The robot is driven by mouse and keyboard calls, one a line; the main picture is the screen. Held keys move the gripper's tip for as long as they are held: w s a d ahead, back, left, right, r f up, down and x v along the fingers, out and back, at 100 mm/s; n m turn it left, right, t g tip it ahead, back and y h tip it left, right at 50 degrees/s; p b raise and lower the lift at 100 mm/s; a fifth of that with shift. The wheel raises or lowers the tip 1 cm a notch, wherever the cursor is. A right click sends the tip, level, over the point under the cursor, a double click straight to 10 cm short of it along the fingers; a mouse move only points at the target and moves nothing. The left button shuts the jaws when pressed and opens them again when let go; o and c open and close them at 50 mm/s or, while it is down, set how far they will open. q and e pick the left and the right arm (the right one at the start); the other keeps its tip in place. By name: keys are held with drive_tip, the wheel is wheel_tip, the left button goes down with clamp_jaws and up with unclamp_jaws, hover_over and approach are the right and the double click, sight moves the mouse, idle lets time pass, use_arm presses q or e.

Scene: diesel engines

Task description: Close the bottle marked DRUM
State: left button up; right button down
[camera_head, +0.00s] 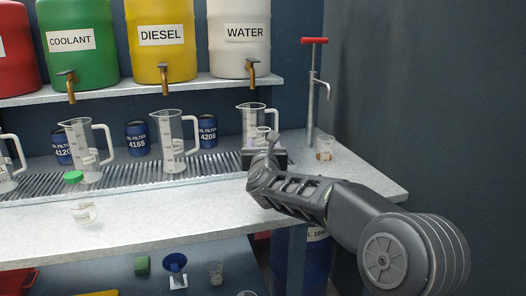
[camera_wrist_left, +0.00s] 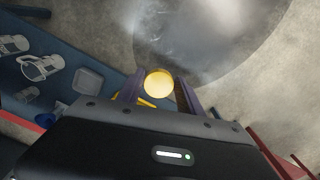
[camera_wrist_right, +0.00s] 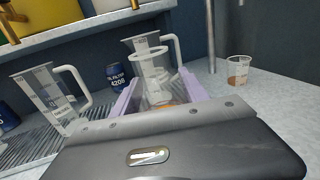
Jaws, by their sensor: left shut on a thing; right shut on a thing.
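My right gripper (camera_head: 264,157) is shut on a small clear bottle (camera_wrist_right: 158,88), held upright above the bench's right part. The bottle's neck shows no cap; its label is not readable. Something orange shows low in it. My left gripper (camera_wrist_left: 158,92) shows only in its own wrist view. It is shut on a round yellow cap (camera_wrist_left: 158,82), far from the bottle. Another clear bottle (camera_head: 83,210) with a green cap (camera_head: 73,177) stands at the bench's front left; its label is too small to read.
Clear measuring jugs (camera_head: 173,150) stand along the drain grate (camera_head: 120,178), one just behind the held bottle. A cup of brown liquid (camera_head: 324,147) and a red-handled pump (camera_head: 314,90) are at right. A blue funnel (camera_head: 175,263) is below. The front bench is mostly free.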

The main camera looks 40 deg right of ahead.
sight(263, 133)
use_arm(q)
drive_tip(key=shift+r+p, duration=0.35)
drive_tip(key=shift+r, duration=0.05)
use_arm(e)
drive_tip(key=shift+r, duration=1.55)
drive_tip(key=c, duration=1.1)
unclamp_jaws()
clamp_jaws()
